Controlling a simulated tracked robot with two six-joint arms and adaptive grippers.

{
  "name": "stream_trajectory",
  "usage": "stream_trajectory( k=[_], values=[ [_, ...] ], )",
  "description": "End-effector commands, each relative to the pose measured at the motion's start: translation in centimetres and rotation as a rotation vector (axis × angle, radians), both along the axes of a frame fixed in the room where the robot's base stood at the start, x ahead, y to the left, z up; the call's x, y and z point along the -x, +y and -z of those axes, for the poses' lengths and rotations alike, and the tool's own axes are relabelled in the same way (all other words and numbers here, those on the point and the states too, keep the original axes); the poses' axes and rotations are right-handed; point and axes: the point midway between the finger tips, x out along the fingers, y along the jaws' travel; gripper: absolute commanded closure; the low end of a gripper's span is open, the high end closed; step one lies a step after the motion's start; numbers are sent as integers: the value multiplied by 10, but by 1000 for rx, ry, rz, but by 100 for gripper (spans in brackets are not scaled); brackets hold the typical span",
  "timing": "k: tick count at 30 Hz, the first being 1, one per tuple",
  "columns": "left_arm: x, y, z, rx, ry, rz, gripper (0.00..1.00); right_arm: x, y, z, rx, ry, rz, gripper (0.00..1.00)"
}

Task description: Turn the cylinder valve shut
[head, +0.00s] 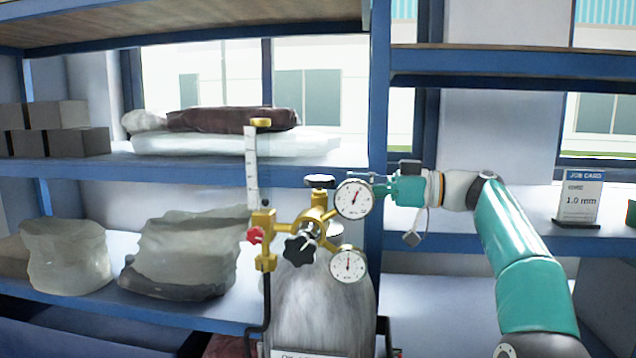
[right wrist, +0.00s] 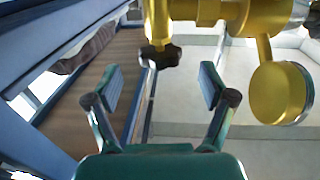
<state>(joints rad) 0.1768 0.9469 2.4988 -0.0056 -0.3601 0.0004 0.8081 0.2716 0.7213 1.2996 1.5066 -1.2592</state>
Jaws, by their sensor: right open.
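The grey gas cylinder (head: 318,305) stands in front of the shelves in the head view. Brass valve fittings (head: 318,212) sit on it, with a black handwheel (head: 319,181) at the top. My right gripper (head: 376,180) comes in from the right, just right of the upper gauge (head: 354,199). In the right wrist view its jaws (right wrist: 160,80) are open and empty. A black lobed knob (right wrist: 158,57) on a brass stem shows between and beyond the fingertips, apparently the handwheel. The fingers' exact distance from it is unclear. My left gripper is not in view.
A lower gauge (head: 348,264), a black star knob (head: 300,248), a red knob (head: 255,235) and a flow tube (head: 251,165) crowd the valve. A blue shelf post (head: 379,110) stands behind. Wrapped bags (head: 185,252) lie on the left shelf; a job card (head: 578,200) stands right.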

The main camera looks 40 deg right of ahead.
Motion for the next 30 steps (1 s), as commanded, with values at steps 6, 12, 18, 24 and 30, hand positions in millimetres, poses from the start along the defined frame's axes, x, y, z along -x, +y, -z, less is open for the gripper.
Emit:
stream_trajectory(
  k=[6,12,18,24,30],
  values=[
    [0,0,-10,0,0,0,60,-34,24,-2,0,0,-3,18],
    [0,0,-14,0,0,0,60,-50,33,-1,0,1,0,18],
    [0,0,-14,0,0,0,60,-54,35,0,1,0,1,18],
    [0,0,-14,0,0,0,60,-53,35,0,1,0,1,24],
    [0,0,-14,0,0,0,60,-53,35,0,1,0,1,58]
  ],
)
